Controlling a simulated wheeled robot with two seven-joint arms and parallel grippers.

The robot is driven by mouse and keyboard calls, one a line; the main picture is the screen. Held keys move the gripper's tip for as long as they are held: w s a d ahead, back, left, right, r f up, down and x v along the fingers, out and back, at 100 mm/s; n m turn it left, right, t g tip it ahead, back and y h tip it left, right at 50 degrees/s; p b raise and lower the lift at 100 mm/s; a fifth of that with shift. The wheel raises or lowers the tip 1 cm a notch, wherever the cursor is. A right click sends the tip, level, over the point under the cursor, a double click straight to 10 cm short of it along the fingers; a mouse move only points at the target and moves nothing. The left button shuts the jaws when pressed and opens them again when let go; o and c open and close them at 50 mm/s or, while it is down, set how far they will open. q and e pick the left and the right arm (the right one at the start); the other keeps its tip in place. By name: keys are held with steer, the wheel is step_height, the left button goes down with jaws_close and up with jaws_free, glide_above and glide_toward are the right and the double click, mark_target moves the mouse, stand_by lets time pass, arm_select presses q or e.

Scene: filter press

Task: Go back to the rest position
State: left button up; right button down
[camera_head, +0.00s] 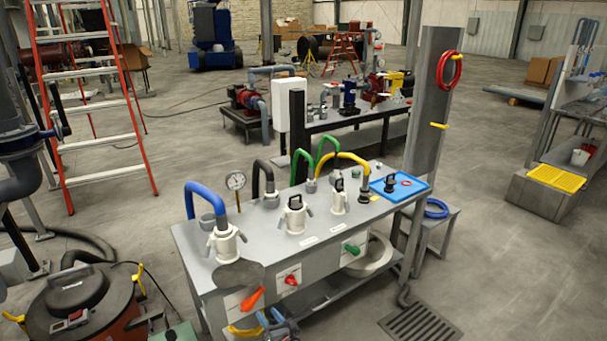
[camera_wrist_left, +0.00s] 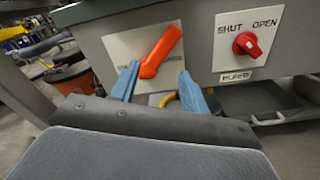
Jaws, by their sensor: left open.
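My left gripper (camera_head: 270,317) is low at the front of the grey bench (camera_head: 330,215), just below an orange lever (camera_head: 252,298). In the left wrist view the blue fingers (camera_wrist_left: 158,80) are spread, with nothing held. The lower end of the orange lever (camera_wrist_left: 161,52) shows between the fingertips there, and the lever tilts up to the right on its pale plate. I cannot tell the exact gap between fingers and lever. A red knob (camera_wrist_left: 246,43) sits to the right under the words SHUT and OPEN. My right gripper is not in view.
The bench top carries hoses, white fittings, a gauge (camera_head: 236,181) and a blue tray (camera_head: 399,187). A drum-shaped vacuum (camera_head: 75,295) stands at the left, below a red ladder (camera_head: 92,80). A floor grate (camera_head: 418,322) lies right of the bench, with open floor beyond.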

arm_select(q)
steer(key=s+d+r+n+g+h, duration=0.1)
steer(key=s+r+n+g+h, duration=0.5)
steer(key=n, duration=0.9)
steer(key=s+r+n+g+h, duration=0.3)
steer(key=s+n, duration=0.6)
steer(key=n, duration=0.5)
steer(key=s+a+f+n+g+h, duration=0.1)
steer(key=s+f, duration=0.1)
steer(key=s, duration=0.8)
steer(key=s+a+f+g+h, duration=0.1)
steer(key=s+a+f, duration=0.1)
steer(key=s, duration=0.9)
steer(key=s+a+f+n+g, duration=0.1)
steer(key=s+f+g, duration=0.1)
steer(key=s, duration=0.8)
steer(key=shift+s+a+f+n+h, duration=0.3)
steer(key=shift+s+a+f+h, duration=0.1)
steer(key=shift+f, duration=0.1)
